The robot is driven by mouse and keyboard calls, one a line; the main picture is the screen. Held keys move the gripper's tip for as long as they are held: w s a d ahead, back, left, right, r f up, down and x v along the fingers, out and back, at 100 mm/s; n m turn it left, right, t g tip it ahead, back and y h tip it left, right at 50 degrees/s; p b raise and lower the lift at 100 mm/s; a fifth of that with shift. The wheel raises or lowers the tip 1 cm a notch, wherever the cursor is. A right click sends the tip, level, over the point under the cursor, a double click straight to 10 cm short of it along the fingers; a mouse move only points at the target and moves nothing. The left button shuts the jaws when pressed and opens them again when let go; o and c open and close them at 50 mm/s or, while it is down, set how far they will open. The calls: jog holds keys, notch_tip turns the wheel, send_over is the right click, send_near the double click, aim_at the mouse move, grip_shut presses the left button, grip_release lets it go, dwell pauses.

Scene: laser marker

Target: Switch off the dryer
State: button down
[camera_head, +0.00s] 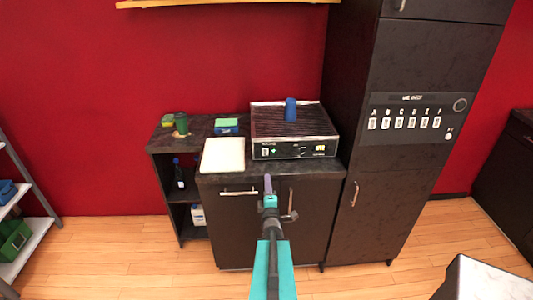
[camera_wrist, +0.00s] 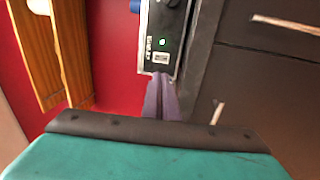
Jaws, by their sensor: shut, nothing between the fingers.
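The dryer (camera_head: 292,122) is a box with a dark ribbed top and a black front panel, standing on the dark counter. Its panel (camera_wrist: 160,37) shows turned on its side in the wrist view, with a small lit green light (camera_wrist: 162,42) and a pale switch-like square (camera_wrist: 161,58) near the panel's end. My gripper (camera_head: 268,181) is shut and empty, in front of the counter, below the left part of the panel. In the wrist view its purple fingers (camera_wrist: 160,82) appear close to that end of the panel. I cannot tell whether they touch it.
A blue cup (camera_head: 291,110) stands on the dryer. A tall dark cabinet (camera_head: 411,120) with a row of labelled switches stands right. Floor in front is clear.

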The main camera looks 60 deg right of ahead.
jog(key=shift+s+d+r, duration=0.1)
jog(key=shift+s+r, duration=0.1)
jog(key=shift+r, duration=0.1)
jog(key=shift+w+d+f+b, duration=0.1)
jog(key=shift+d+b, duration=0.05)
jog(key=shift+b, duration=0.2)
jog(key=b+x, duration=0.5)
jog(key=b, duration=0.1)
jog(key=shift+b, duration=0.35)
jog(key=w+d+b, duration=0.1)
jog(key=b, duration=0.5)
dwell(0.5)
jog(key=b, duration=0.5)
jog(key=shift+d+r, duration=0.2)
jog(key=shift+d, duration=0.15)
jog(key=w+d+b, duration=0.1)
jog(key=b, duration=0.2)
